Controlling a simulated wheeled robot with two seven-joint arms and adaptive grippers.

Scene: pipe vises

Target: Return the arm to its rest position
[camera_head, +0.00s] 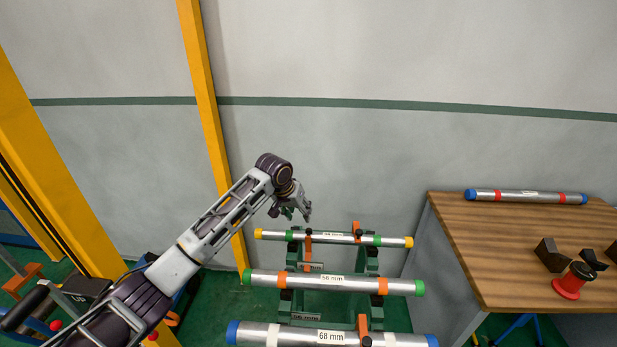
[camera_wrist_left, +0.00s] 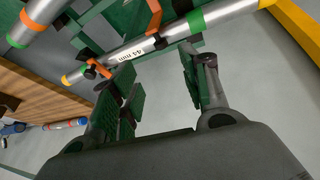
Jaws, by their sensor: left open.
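My left arm reaches in from the lower left in the head view, and its gripper (camera_head: 290,208) is above the left end of the rear pipe, apart from it. In the left wrist view the gripper (camera_wrist_left: 158,92) is open, with its two green-padded fingers spread and nothing between them. The rear pipe (camera_head: 335,237), with yellow ends and green bands, lies in the green rack; it also shows beyond the fingers in the left wrist view (camera_wrist_left: 165,42). My right gripper is not in view.
A 56 mm pipe (camera_head: 330,281) and a 68 mm pipe (camera_head: 330,336) lie in nearer rows of the rack. A wooden table (camera_head: 500,255) at right holds a blue-ended pipe (camera_head: 525,196), dark blocks and a red item (camera_head: 572,281). A yellow post (camera_head: 210,110) stands behind the arm.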

